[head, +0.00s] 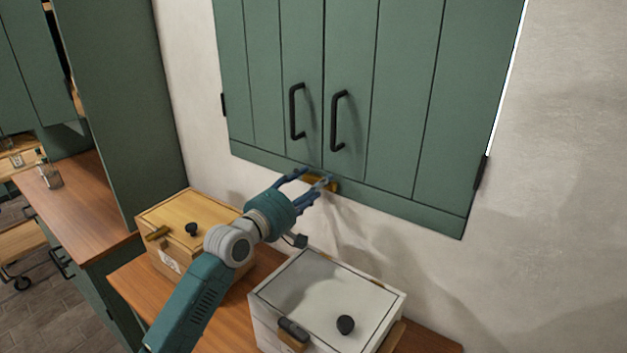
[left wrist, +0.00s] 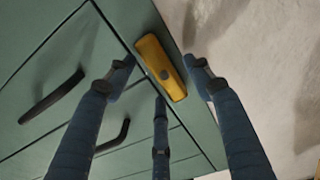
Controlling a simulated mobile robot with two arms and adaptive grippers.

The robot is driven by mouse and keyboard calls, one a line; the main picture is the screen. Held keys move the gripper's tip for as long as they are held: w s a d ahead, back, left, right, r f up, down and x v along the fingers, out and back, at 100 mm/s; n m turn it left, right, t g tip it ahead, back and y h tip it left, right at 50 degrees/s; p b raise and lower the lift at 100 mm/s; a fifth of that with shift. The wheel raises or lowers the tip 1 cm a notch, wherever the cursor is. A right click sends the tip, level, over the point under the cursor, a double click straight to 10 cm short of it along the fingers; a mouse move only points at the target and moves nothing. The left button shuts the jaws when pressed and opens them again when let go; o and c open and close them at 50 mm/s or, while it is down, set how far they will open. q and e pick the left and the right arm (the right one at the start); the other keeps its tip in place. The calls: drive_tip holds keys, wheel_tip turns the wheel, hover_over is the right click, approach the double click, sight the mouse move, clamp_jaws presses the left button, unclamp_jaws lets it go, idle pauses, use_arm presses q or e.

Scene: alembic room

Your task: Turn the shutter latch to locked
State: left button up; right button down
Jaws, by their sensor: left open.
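The green double shutter (head: 395,95) is on the wall, closed, with two black handles. The yellow latch (head: 333,187) sits at its bottom edge, near the middle seam, partly hidden by my fingers. My left gripper (head: 312,184) is open at the latch. In the left wrist view its blue fingers (left wrist: 162,75) stand apart on both sides of the bar, with a third below. I cannot tell whether they touch it. My right gripper is not in view.
A wooden box (head: 180,212) and a white box (head: 330,290), both with black knobs, stand on the wooden counter (head: 150,292) under the shutter. A tall green cabinet (head: 120,100) stands at left. The wall right of the shutter is bare.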

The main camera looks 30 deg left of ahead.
use_arm(q)
drive_tip(key=shift+w, duration=0.2)
drive_tip(key=c, duration=1.2)
drive_tip(key=shift+o, duration=0.2)
